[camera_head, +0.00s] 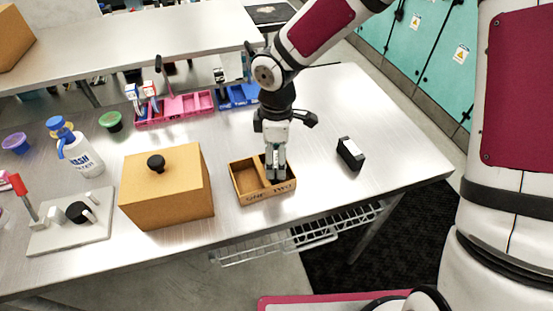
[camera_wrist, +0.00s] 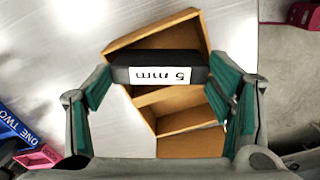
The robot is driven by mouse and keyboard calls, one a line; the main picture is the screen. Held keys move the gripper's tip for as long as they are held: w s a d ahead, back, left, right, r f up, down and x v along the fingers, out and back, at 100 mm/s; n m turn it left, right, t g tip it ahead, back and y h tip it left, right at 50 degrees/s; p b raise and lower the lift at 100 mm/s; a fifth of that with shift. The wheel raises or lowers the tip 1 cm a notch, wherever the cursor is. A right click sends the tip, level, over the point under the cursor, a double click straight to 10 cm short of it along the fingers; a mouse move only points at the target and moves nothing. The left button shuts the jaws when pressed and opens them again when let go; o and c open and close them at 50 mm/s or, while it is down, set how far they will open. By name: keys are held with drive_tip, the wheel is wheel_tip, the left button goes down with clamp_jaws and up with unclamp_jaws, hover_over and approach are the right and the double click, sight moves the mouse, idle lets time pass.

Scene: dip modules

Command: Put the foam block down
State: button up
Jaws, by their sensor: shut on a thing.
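The foam block (camera_wrist: 160,72) shows in the wrist view as a black block with a white label reading "5 mm". My gripper (camera_wrist: 163,92) is shut on it, with one green-padded finger at each end. In the head view my gripper (camera_head: 276,174) points down over a small open wooden box (camera_head: 248,200) with two compartments, at its right compartment. The box also shows behind the block in the wrist view (camera_wrist: 190,143). My fingers largely hide the block in the head view, and I cannot tell whether it touches the box.
A similar black block with a white label (camera_head: 350,153) stands on the table to the right. A cardboard-coloured box with a black knob (camera_head: 168,190) stands to the left. Pink (camera_head: 180,107) and blue (camera_head: 238,97) trays lie behind. The table right of the wooden box is mostly clear.

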sight(276, 159)
drive_tip(key=shift+f, duration=0.9)
drive_tip(key=shift+f, duration=0.15)
drive_tip(key=shift+s+d+f+b, duration=0.1)
drive_tip(key=shift+f+b, duration=0.25)
drive_tip(key=shift+f, duration=0.15)
drive_tip(key=shift+c, duration=1.2)
drive_tip(key=o, duration=1.3)
drive_tip(key=shift+f, duration=0.1)
drive_tip(key=shift+c, duration=0.2)
drive_tip(key=shift+r, duration=0.2)
